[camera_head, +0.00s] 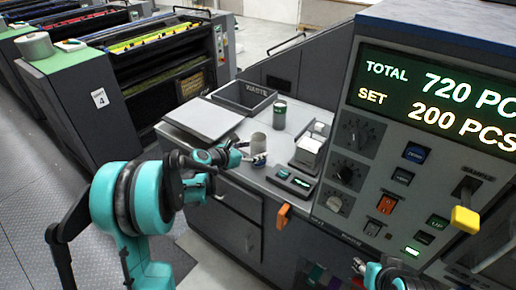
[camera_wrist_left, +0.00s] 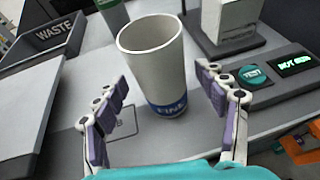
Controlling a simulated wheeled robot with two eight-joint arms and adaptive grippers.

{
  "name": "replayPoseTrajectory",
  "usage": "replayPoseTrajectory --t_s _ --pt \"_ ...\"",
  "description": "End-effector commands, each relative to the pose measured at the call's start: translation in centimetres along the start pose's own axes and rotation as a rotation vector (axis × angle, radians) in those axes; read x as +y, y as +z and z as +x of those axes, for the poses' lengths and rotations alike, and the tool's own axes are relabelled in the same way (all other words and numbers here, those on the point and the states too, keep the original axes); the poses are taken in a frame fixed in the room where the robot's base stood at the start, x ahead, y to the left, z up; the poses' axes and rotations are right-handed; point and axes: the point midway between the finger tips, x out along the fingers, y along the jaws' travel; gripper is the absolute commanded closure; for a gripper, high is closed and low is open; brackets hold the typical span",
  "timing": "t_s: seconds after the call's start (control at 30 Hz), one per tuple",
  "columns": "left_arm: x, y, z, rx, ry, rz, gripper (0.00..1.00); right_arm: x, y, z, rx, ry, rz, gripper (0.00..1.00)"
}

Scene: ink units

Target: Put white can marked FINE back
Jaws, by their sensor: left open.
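The white can (camera_head: 258,143) stands upright on the grey counter, with its open top facing up. In the left wrist view the can (camera_wrist_left: 152,65) shows a blue band with FINE near its base. My left gripper (camera_head: 248,155) is open at the can. In the wrist view its purple-padded fingers (camera_wrist_left: 163,95) spread to the left and right of the can, with a gap on each side; I cannot tell how deep the can sits between them. A part of my right arm's end (camera_head: 385,274) shows at the bottom edge; its fingers are unclear.
A green-banded can (camera_head: 279,115) stands behind the white one. A WASTE bin (camera_head: 243,97) and a flat grey plate (camera_head: 204,119) lie left. A box holding white blocks (camera_head: 309,148) and a TEST button unit (camera_head: 291,181) stand right. The tall control panel (camera_head: 400,135) bounds the right.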

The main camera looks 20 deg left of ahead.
Motion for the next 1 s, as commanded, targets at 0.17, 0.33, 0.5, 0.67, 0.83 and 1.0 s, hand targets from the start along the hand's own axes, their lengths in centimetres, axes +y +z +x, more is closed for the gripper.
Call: replayPoseTrajectory --t_s 0.17,0.33,0.5,0.67,0.83,1.0 --pt "0.1 0.2 -4.4 0.000 0.003 -0.001 0.28 0.0 -0.8 -1.1 0.000 0.000 0.000 0.60" --pt "0.1 0.2 -7.4 0.001 0.003 -0.001 0.28 0.0 -1.2 -1.7 0.000 0.000 0.000 0.60" --pt "-0.1 0.1 -8.9 0.004 0.001 0.010 0.28 0.0 -1.4 -1.9 0.000 0.000 0.000 0.60" --pt "-3.1 0.6 -9.9 0.076 -0.020 0.230 0.28 0.0 -1.4 -1.9 0.000 0.000 0.000 0.60" --pt "-9.8 0.3 -12.9 0.243 -0.107 0.805 0.28 0.0 -1.3 -1.9 0.000 0.000 0.000 0.60" --pt "-15.5 -1.6 -17.6 0.390 -0.270 1.462 0.28 0.0 -1.3 -1.9 0.000 0.000 0.000 0.60"
